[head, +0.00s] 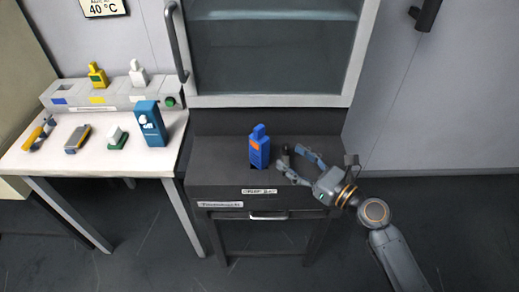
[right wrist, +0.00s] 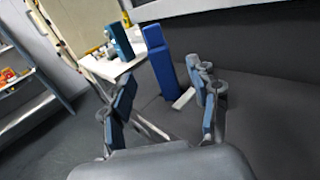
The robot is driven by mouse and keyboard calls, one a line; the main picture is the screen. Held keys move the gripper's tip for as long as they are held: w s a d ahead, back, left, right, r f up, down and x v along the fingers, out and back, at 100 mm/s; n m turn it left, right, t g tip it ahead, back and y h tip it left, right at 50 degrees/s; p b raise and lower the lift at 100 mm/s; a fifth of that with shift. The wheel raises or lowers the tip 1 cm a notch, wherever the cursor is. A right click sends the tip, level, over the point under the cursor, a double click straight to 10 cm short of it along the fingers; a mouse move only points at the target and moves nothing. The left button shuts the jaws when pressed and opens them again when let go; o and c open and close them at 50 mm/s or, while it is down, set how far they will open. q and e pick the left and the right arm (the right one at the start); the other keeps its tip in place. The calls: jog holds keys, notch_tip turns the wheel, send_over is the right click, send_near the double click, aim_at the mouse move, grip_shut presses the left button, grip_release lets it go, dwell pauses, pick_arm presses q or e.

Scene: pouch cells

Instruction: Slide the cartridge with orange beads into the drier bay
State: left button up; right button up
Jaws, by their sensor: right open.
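The cartridge with an orange window (head: 259,147) is blue and stands upright on the dark drier bay unit (head: 222,176), behind its white front label. How deep its foot sits in the bay is hidden. My right gripper (head: 291,157) is open and empty, just right of the cartridge and apart from it. In the right wrist view the blue cartridge (right wrist: 161,62) stands beyond the spread fingers (right wrist: 165,92), between them in the picture. My left gripper is not in view.
A white table (head: 100,158) on the left holds a blue box (head: 149,124), a small white-and-green item (head: 117,137) and hand tools. A grey rack (head: 118,96) behind them carries a yellow bottle-shaped cartridge (head: 97,75) and a white one (head: 137,73). A glass-fronted cabinet (head: 270,100) rises behind the bay.

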aim_at(262, 138)
jog(key=x, duration=0.6)
jog(key=shift+w+a, duration=0.1)
jog(key=shift+a, duration=0.1)
jog(key=x, duration=0.5)
jog(key=shift+w+a+p, duration=0.1)
jog(key=shift+a+p, duration=0.25)
jog(key=shift+r, duration=0.1)
grip_shut()
